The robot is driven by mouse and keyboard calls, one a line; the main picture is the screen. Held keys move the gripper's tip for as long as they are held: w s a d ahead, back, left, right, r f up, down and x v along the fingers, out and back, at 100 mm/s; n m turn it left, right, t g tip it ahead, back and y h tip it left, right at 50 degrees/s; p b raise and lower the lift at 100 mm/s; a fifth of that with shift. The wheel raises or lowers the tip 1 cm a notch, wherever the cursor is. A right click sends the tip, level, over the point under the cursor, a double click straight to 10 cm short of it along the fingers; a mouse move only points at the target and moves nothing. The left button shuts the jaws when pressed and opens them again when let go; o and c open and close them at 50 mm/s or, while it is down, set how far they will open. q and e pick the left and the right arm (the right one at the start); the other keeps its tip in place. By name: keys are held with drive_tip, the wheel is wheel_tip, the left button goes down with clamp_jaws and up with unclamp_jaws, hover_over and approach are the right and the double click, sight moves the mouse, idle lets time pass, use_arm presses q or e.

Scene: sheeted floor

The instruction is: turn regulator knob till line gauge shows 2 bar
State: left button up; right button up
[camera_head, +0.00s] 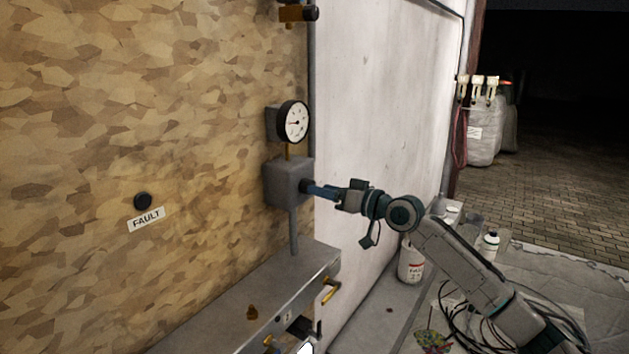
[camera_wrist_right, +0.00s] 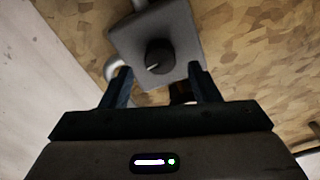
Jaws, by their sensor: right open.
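The regulator is a grey box (camera_head: 288,183) on the wall panel, with a pipe above and below it. Its dark round knob (camera_wrist_right: 159,57) with a pale pointer mark faces me in the right wrist view. The line gauge (camera_head: 293,121), round with a white face, sits above the box; its reading is too small to tell. My right gripper (camera_head: 312,190) reaches the knob from the right in the head view. In the wrist view its two fingers (camera_wrist_right: 160,85) are open, one on each side below the knob, and hold nothing. My left gripper is out of view.
A black button (camera_head: 143,201) above a FAULT label (camera_head: 146,219) is on the panel to the left. A metal ledge (camera_head: 255,300) with brass valve handles (camera_head: 330,289) juts out below.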

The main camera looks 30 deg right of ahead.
drive_tip(key=shift+p+x, duration=0.6)
drive_tip(key=shift+x, duration=1.15)
drive_tip(key=shift+c, duration=0.2)
